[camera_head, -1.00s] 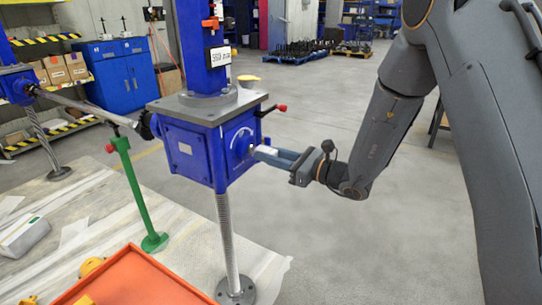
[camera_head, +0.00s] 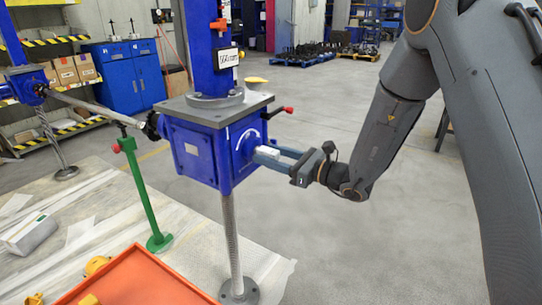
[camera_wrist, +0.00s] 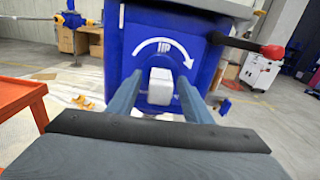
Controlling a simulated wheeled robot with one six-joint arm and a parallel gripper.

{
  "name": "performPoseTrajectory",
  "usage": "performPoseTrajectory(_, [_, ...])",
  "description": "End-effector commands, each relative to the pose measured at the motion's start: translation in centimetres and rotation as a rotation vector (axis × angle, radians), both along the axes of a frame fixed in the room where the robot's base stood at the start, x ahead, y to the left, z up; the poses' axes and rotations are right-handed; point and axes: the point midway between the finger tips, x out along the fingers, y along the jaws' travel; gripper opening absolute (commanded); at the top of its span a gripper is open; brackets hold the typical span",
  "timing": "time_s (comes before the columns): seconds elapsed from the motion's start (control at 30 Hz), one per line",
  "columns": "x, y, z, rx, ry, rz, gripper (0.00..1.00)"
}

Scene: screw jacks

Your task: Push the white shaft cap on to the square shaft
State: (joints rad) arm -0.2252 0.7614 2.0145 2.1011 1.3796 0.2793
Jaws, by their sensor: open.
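The white shaft cap (camera_wrist: 160,86) sits at the face of the blue screw jack gearbox (camera_head: 203,152), below a white curved arrow. In the head view the cap (camera_head: 267,151) shows at the fingertips. My gripper (camera_head: 262,156) is open, with one finger on each side of the cap. In the wrist view the fingers (camera_wrist: 160,82) flank it, with a narrow gap visible beside it. The square shaft is hidden behind the cap, so I cannot tell how far the cap is on it.
A black lever with a red knob (camera_wrist: 273,52) sticks out right of the gearbox. A green stand (camera_head: 143,194) and an orange tray (camera_head: 140,279) are at the lower left. A threaded spindle (camera_head: 231,235) runs below the gearbox. The floor at right is clear.

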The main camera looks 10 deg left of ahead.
Motion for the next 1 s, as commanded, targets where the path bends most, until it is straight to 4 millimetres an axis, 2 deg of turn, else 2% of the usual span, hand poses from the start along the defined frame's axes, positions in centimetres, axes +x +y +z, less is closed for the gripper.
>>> performPoseTrajectory(0.17, [-0.2,-0.8,0.0,0.0,0.001,-0.003,0.46])
performPoseTrajectory(0.6, [-2.3,-6.7,0.0,-0.001,0.0,-0.002,0.46])
performPoseTrajectory(0.73, [-2.5,-7.3,0.0,0.0,0.0,-0.001,0.46])
performPoseTrajectory(1.0, [-2.6,-7.4,0.0,0.0,0.0,0.0,0.46])
